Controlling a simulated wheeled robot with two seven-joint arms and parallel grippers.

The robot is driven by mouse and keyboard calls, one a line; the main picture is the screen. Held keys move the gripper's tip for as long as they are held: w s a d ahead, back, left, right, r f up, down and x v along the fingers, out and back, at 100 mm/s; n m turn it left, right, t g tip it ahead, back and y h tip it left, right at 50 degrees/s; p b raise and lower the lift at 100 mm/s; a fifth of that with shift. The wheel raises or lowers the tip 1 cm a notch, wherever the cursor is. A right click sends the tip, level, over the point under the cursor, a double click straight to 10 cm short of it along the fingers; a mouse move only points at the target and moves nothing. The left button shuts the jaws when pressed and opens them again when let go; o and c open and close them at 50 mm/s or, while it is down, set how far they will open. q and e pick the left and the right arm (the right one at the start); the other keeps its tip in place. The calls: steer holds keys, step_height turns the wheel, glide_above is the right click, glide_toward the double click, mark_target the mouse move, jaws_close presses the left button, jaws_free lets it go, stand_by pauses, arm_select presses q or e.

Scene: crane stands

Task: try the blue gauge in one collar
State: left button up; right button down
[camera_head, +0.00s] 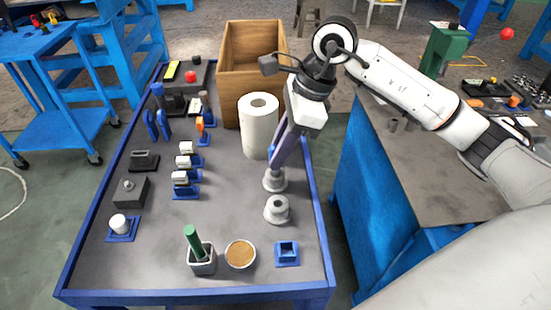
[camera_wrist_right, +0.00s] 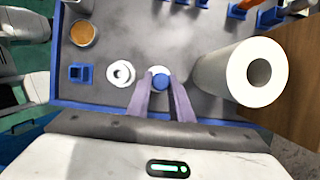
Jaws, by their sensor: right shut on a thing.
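The blue gauge (camera_wrist_right: 160,82) is between the purple fingers of my right gripper (camera_wrist_right: 165,100), which is shut on it. In the head view my right gripper (camera_head: 274,162) points down just above a grey round collar (camera_head: 275,182), beside the paper roll. The gauge is lined up over this collar, whose pale rim shows around it in the wrist view; I cannot tell how deep it sits. A second collar (camera_head: 277,209) stands nearer the front, empty, with an open hole; it also shows in the wrist view (camera_wrist_right: 121,73). My left gripper is not in view.
A paper roll (camera_head: 258,126) stands close behind the gripper, with a wooden box (camera_head: 243,88) beyond. An empty blue square holder (camera_head: 287,252), a cork-coloured round dish (camera_head: 240,254) and a cup with a green handle (camera_head: 202,262) are at the front. Several blue stands are left.

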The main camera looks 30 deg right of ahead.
steer(key=shift+r+p, duration=1.9)
steer(key=shift+r, duration=1.2)
